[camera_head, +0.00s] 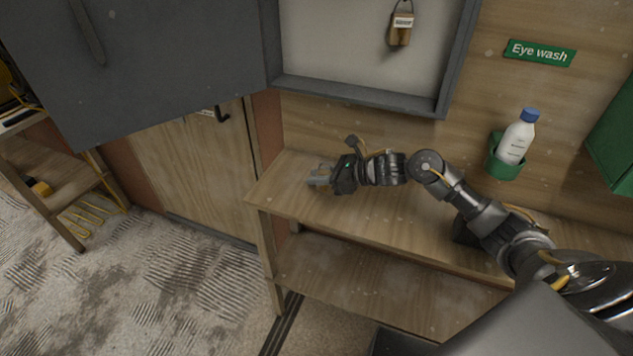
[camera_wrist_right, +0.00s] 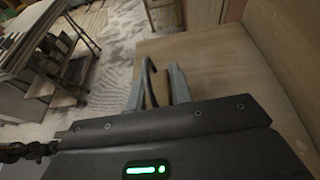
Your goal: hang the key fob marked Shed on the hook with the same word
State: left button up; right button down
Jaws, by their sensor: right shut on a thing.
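My right gripper (camera_head: 320,177) is low over the left end of the wooden shelf top, below the open key cabinet. In the right wrist view its two grey fingers (camera_wrist_right: 160,90) are shut on a brown key fob (camera_wrist_right: 157,93) with a dark loop standing up from it. The word on this fob cannot be seen. Another brown fob (camera_head: 401,36) hangs on a hook in the cabinet (camera_head: 340,50); its white label is too small to read surely. The Shed hook cannot be made out. My left gripper is not in view.
The cabinet's dark grey door (camera_head: 150,60) stands open to the left. A white bottle (camera_head: 517,140) with a blue cap sits in a green holder at the right, under an Eye wash sign (camera_head: 540,53). The shelf top (camera_head: 290,185) is otherwise largely clear.

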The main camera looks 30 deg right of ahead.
jog(key=shift+w+f, duration=0.4)
jog(key=f, duration=0.1)
jog(key=f+p, duration=0.1)
jog(key=f, duration=0.1)
jog(key=shift+w+f, duration=0.2)
jog(key=shift+w, duration=0.1)
jog(key=shift+f, duration=0.25)
jog(key=c, duration=1.3)
grip_release()
jog(key=shift+o, duration=0.2)
